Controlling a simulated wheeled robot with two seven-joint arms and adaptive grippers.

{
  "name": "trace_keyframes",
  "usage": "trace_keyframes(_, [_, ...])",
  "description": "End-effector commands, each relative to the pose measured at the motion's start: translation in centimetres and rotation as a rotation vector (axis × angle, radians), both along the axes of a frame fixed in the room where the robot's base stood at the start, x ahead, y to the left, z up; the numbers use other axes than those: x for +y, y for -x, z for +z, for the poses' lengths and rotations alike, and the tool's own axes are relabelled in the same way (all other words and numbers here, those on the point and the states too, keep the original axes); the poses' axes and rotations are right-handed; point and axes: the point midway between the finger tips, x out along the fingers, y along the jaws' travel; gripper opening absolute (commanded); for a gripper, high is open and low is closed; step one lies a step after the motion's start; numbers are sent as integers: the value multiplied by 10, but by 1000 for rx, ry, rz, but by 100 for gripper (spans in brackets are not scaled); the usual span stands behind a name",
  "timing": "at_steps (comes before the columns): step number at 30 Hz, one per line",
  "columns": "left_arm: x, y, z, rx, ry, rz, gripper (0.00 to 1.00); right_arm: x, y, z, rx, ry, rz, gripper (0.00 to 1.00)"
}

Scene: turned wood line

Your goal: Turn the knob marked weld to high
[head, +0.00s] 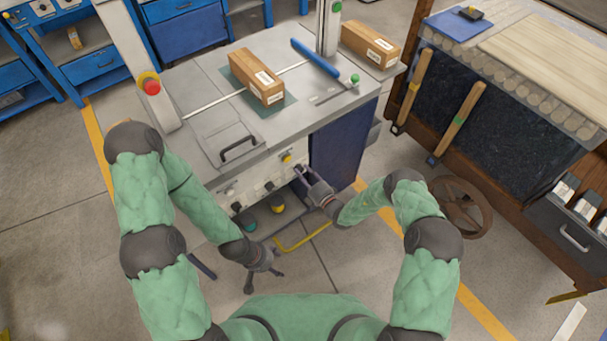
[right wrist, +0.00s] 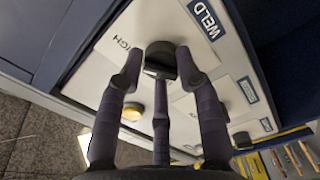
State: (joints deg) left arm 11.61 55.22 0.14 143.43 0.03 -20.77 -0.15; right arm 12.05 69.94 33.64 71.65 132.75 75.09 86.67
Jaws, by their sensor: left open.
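The weld knob (right wrist: 160,55) is a dark round knob on a pale panel, beside a plate reading WELD (right wrist: 203,18). A partly hidden label ending in "IGH" (right wrist: 124,47) lies on its other side. My right gripper (right wrist: 160,68) has its fingers on both sides of this knob, very near it; I cannot tell whether they press on it. Which way the knob points is hidden. In the head view my right gripper (head: 303,177) is at the right end of the machine's front panel. My left gripper (head: 262,277) is open and empty, low in front of the machine.
A yellow button (right wrist: 132,112) is close to the fingers. Another knob (right wrist: 242,140) sits further along the panel. The machine top (head: 215,110) carries a wooden block (head: 257,78) and a blue-handled bar (head: 315,58). A workbench (head: 495,95) and handwheel (head: 461,207) stand at right.

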Motion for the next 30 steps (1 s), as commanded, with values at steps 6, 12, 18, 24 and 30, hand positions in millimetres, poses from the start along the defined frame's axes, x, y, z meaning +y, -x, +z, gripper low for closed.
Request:
trace_keyframes(6, [0,0,0,0,0,0,63,-3,-3,1,-5,2,-8,58])
trace_keyframes(12, [0,0,0,0,0,0,63,-2,-1,0,-1,1,-4,58])
trace_keyframes(18, [0,0,0,0,0,0,63,-13,12,0,0,1,-5,58])
trace_keyframes(24, [0,0,0,0,0,0,63,-37,43,0,1,1,-8,58])
trace_keyframes(30, [0,0,0,0,0,0,63,-58,73,0,-1,0,-8,58])
